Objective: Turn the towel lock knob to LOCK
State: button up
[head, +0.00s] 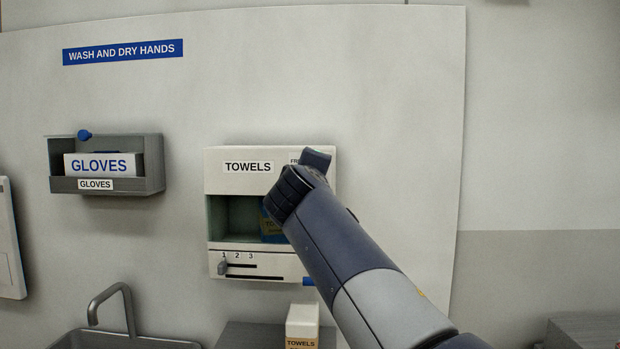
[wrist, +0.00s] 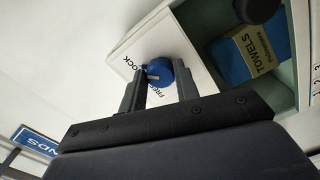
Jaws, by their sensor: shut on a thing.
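The towel lock knob (wrist: 161,72) is a round blue knob on the white face of the towel dispenser (wrist: 205,35), with FREE and LOCK lettering beside it. My gripper (wrist: 158,77) is at the knob in the wrist view, with one dark finger on each side, shut on it. A pale pointer mark shows on the knob; I cannot tell exactly which word it points at. In the head view the dispenser (head: 216,170) hangs on the wall panel, labelled TOWELS. My arm covers its upper right, hiding the knob and most of the lettering there.
A towel pack (wrist: 255,50) sits in the dispenser's open bay. Below the bay is a slider (head: 223,267) with marks 1, 2, 3. A glove box holder (head: 154,165) is on the left, above a sink tap (head: 112,292). The panel right of the dispenser is bare.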

jog(key=o, duration=1)
jog(key=s+b, duration=0.2)
jog(key=s, duration=0.8)
jog(key=shift+s+a, duration=0.15)
jog(key=shift+s, duration=0.25)
jog(key=w+p, duration=0.2)
jog(key=w, duration=0.9)
jog(key=shift+s, duration=0.1)
